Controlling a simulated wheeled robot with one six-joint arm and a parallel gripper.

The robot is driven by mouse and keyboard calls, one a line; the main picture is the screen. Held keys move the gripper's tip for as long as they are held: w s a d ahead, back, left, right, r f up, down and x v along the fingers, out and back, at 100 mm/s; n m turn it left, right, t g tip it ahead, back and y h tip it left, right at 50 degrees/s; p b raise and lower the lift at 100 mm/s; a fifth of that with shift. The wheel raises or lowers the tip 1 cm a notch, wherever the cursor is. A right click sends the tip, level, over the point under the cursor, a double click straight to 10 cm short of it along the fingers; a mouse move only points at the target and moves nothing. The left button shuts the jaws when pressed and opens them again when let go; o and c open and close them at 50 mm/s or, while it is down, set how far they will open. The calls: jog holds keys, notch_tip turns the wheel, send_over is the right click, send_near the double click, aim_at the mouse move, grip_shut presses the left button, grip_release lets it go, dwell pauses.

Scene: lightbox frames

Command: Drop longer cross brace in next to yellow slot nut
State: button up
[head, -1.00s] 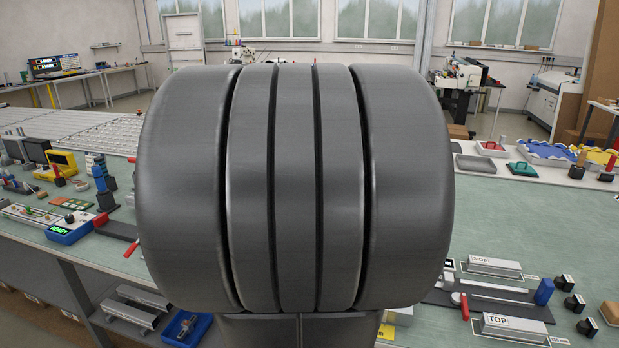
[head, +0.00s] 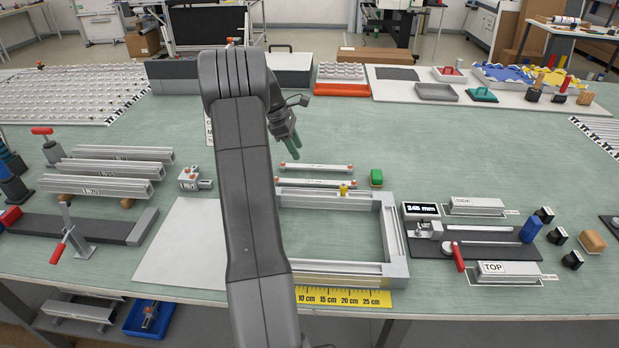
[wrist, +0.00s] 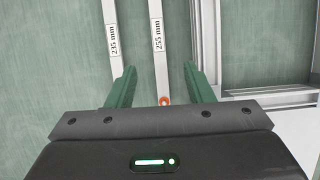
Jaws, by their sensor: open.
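Two pale cross braces with orange ends lie side by side behind the aluminium frame (head: 397,250). In the wrist view their labels read 235 mm and 255 mm. The longer 255 mm brace (wrist: 160,65) is the one nearer the frame; it also shows in the head view (head: 310,183). The shorter brace (head: 316,168) lies behind it. The yellow slot nut (head: 343,189) sits at the frame's back rail. My gripper (head: 309,154) is open above the braces. In the wrist view its green fingers (wrist: 158,72) lie either side of the longer brace, with nothing gripped.
A yellow ruler (head: 345,297) lies along the frame's front. A dark fixture with a 245 mm display (head: 421,210) stands to the right. My arm hides the frame's left side.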

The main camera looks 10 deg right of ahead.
jog(key=p, duration=0.1)
send_over(315, 181)
jog(key=a, duration=0.3)
jog(key=f, duration=0.8)
jog(key=shift+w+d, duration=0.1)
jog(key=shift+w, duration=0.2)
jog(key=shift+p+x, duration=0.95)
jog(key=shift+x, duration=1.75)
jog(key=shift+d+r, duration=0.1)
jog(key=shift+d, duration=0.05)
jog(key=c, duration=1)
grip_shut()
